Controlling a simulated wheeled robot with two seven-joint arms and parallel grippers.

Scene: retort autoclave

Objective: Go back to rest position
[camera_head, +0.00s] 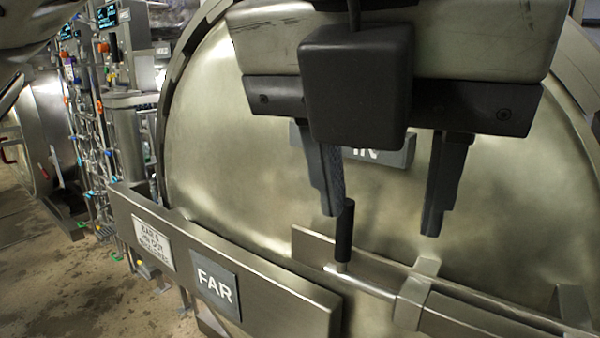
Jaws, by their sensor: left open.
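My left gripper (384,222) hangs large in the upper right of the head view, pointing down, its two fingers well apart and nothing held between them. Behind it stands a big round metal autoclave door (240,140). Below the fingers a metal bolt with an upright black handle (344,232) lies along a bracket on the door. The handle's top shows close to the left fingertip; I cannot tell whether they touch. My right gripper is not in view.
A partly hidden grey plate (398,151) is on the door. Piping with coloured valves (90,130) stands at left. Bare floor (60,290) shows at lower left.

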